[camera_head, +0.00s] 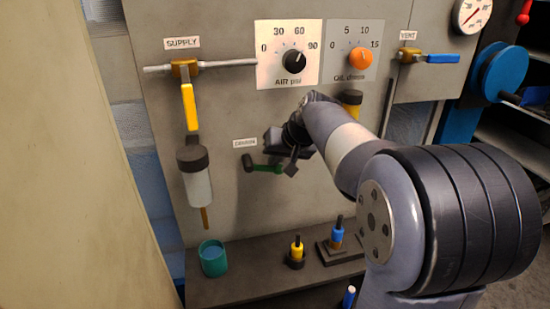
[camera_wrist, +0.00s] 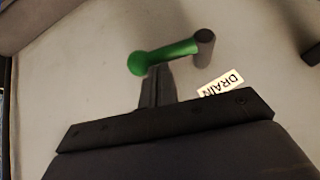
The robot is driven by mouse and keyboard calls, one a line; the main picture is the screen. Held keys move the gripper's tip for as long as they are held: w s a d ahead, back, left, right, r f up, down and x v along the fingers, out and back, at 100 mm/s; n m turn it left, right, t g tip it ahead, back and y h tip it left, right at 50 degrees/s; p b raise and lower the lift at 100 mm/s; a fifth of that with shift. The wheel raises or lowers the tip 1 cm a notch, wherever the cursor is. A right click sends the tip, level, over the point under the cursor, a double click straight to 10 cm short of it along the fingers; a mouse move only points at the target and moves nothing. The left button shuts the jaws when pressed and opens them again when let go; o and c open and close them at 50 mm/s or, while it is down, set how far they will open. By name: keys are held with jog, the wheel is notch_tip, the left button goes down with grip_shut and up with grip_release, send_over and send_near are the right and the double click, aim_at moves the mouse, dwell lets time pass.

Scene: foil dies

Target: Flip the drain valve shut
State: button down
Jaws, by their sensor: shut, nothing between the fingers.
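The drain valve has a green lever (camera_head: 266,168) on a dark round pivot (camera_head: 247,162), low on the grey panel under the DRAIN label (camera_head: 245,143). In the head view the lever points right, nearly level, with its far end partly hidden by my gripper. In the wrist view the green lever (camera_wrist: 170,53) runs from the dark pivot (camera_wrist: 205,40) to a rounded end. My gripper (camera_head: 292,167) is shut and empty. In the wrist view its fingertips (camera_wrist: 158,72) overlap the lever's edge near the rounded end; I cannot tell whether they touch.
A supply valve with a yellow lever (camera_head: 189,106) and a vent valve with a blue lever (camera_head: 443,58) are higher up. Two dials (camera_head: 294,62) sit above my arm. A filter bowl (camera_head: 197,180) hangs at left. A teal cup (camera_head: 212,258) and small bottles (camera_head: 297,250) stand on the shelf below.

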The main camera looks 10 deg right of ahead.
aim_at(277, 169)
jog(key=f+y+b, duration=0.2)
jog(key=b, duration=0.1)
jog(key=f+m+y+b, duration=0.1)
jog(key=shift+d, duration=0.3)
jog(key=a+f+m+t+y+b, duration=0.2)
jog(key=y+b, duration=0.6)
jog(key=b, duration=0.6)
notch_tip(277, 169, down, 3)
jog(key=shift+a+f+m+t, duration=0.15)
jog(key=shift+a+m+t, duration=0.3)
jog(key=shift+m, duration=0.65)
jog(key=shift+a+b, duration=0.2)
jog(key=shift+b, duration=0.2)
